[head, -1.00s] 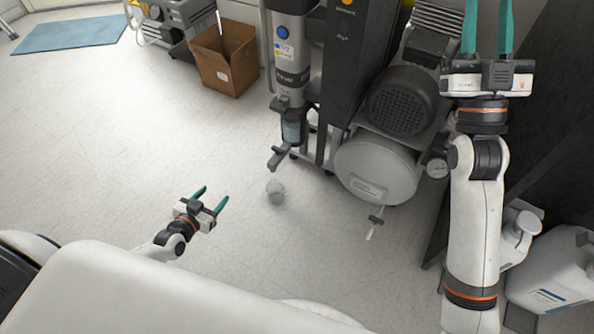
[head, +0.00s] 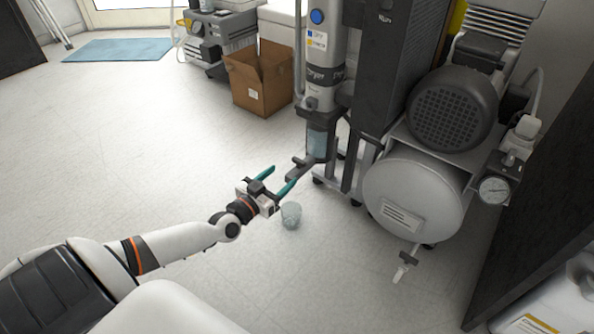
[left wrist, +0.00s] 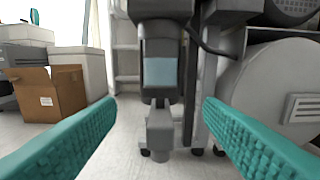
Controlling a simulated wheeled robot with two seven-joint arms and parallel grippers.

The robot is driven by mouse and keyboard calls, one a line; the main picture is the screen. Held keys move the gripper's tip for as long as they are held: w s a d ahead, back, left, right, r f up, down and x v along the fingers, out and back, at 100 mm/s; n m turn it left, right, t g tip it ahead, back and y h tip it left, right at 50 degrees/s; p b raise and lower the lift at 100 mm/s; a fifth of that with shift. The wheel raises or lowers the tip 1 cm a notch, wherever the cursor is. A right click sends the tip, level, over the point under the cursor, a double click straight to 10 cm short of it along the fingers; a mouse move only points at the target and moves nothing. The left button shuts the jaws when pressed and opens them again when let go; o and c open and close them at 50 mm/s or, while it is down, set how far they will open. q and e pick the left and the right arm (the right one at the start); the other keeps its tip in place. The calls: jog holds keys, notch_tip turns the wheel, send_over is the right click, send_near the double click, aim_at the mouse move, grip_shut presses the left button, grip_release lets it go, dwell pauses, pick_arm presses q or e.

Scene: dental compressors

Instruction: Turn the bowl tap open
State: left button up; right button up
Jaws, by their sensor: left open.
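The filter bowl (head: 317,143) hangs under the grey dryer column and looks bluish and clear. The bowl tap (head: 301,166), a dark grey piece with a lever, sits just below it. My left gripper (head: 279,180) is open and empty, with its teal fingertips close to the tap on its near left side. In the left wrist view the bowl (left wrist: 161,72) and the tap (left wrist: 160,128) stand ahead, centred between the spread fingers (left wrist: 158,112). I cannot tell whether a finger touches the tap. My right gripper is out of view.
A clear cup (head: 291,215) stands on the floor below the tap. The compressor tank (head: 415,200) with its own drain valve (head: 405,263) and a gauge (head: 494,190) is to the right. A cardboard box (head: 262,90) stands behind. The floor at left is clear.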

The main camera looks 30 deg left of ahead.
aim_at(297, 163)
pick_arm(q)
jog(key=w, duration=0.2)
jog(key=w+b, duration=0.1)
jog(key=w, duration=0.1)
jog(key=w+b, duration=0.1)
jog(key=w, duration=0.1)
jog(key=shift+d+f, duration=0.15)
jog(key=shift+d, duration=0.1)
jog(key=shift+w+b, duration=0.35)
jog(key=shift+w, duration=0.35)
